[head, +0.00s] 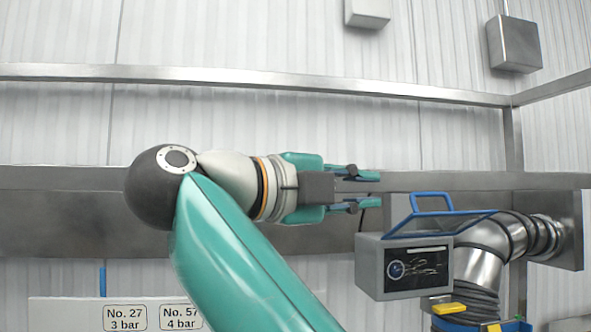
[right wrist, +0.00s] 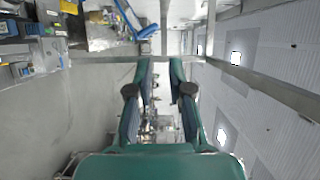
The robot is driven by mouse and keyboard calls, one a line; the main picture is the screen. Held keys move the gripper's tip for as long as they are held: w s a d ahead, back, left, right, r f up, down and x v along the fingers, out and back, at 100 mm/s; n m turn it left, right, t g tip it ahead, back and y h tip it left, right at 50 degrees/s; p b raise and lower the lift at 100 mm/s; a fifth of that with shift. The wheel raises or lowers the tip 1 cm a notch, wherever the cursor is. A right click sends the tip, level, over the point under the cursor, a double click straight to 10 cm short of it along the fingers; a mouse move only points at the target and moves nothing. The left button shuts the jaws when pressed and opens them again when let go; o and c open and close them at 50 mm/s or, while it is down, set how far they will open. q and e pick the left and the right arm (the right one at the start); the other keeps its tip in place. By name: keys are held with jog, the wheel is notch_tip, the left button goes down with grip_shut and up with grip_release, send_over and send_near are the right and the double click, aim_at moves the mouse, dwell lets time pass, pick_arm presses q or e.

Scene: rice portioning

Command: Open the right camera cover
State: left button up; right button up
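A grey box (head: 374,268) with a dark panel on its front stands at the right in the head view. A blue bar frame with a raised handle (head: 432,194) sits over its top; I cannot tell for certain whether this is the right camera cover. My right gripper (head: 374,190) points right, left of the handle and above the box, with a gap to the handle. Its fingers are apart with nothing between them. In the right wrist view the fingers (right wrist: 160,64) are also apart and empty. My left gripper is not in view.
A ribbed silver duct (head: 484,262) curves behind the box to a steel wall plate. A steel rail (head: 300,78) crosses the wall above. A sign with pressure labels (head: 70,314) is at lower left. Yellow and blue parts (head: 449,308) lie below the box.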

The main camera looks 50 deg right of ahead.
jog(key=r+p+v, duration=0.2)
jog(key=p+v, duration=0.1)
jog(key=v, duration=0.6)
jog(key=shift+w, duration=0.35)
dwell(0.8)
